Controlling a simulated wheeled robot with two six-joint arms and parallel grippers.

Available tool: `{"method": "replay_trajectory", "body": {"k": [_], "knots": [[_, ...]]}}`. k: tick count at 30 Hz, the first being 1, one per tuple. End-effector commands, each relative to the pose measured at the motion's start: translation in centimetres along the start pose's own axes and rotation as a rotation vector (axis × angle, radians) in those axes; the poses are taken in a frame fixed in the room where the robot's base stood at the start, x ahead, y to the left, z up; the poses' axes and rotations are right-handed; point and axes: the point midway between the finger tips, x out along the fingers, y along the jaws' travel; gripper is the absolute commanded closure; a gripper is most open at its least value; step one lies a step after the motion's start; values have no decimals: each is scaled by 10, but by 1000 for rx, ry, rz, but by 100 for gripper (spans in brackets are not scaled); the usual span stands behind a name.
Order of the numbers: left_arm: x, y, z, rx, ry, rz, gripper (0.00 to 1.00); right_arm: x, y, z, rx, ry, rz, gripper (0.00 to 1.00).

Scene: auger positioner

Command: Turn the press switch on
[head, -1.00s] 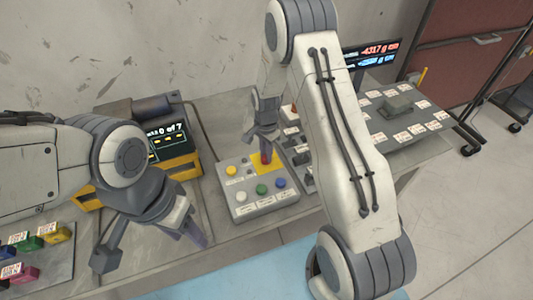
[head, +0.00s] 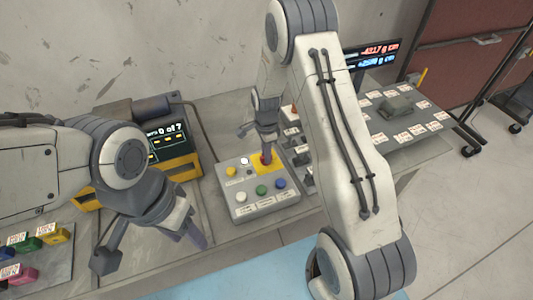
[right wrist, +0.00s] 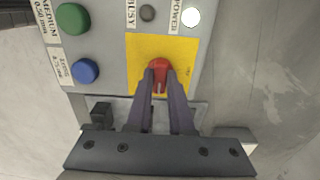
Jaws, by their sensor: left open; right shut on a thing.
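The press switch is a red knob (right wrist: 159,66) on a yellow plate (right wrist: 180,48), part of a grey control box (head: 244,207). My right gripper (right wrist: 160,80) is shut on the red knob, a finger on each side; in the head view the gripper (head: 266,153) comes down on it from above. Beside the plate, the lamp marked POWER (right wrist: 191,17) glows white, and the lamp marked BUSY (right wrist: 148,13) is dark. My left gripper (head: 188,232) hangs open and empty to the left of the box, and its fingertips are partly hidden.
The box also has a yellow button (head: 231,171), a green button (head: 261,190) and a blue button (head: 280,184). A display (head: 166,140) stands behind at the left. Coloured blocks (head: 56,234) lie at the far left. A labelled panel (head: 405,110) is at the right.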

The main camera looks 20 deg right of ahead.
Motion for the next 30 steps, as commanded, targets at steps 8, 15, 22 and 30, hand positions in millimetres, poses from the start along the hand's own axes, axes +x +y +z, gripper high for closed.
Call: {"method": "replay_trajectory", "body": {"k": [8, 15, 22, 30], "knots": [[0, 0, 0, 0, 0, 0, 50, -1, -1, 0, 4, -1, -3, 57], [0, 0, 0, 0, 0, 0, 50, 0, 0, 0, 2, -1, -1, 50], [2, 0, 0, 0, 0, 0, 50, -11, -2, 0, 1, 0, -5, 50], [11, -1, 1, 0, 0, 0, 50, -63, -2, 0, 2, 0, -8, 50]]}}
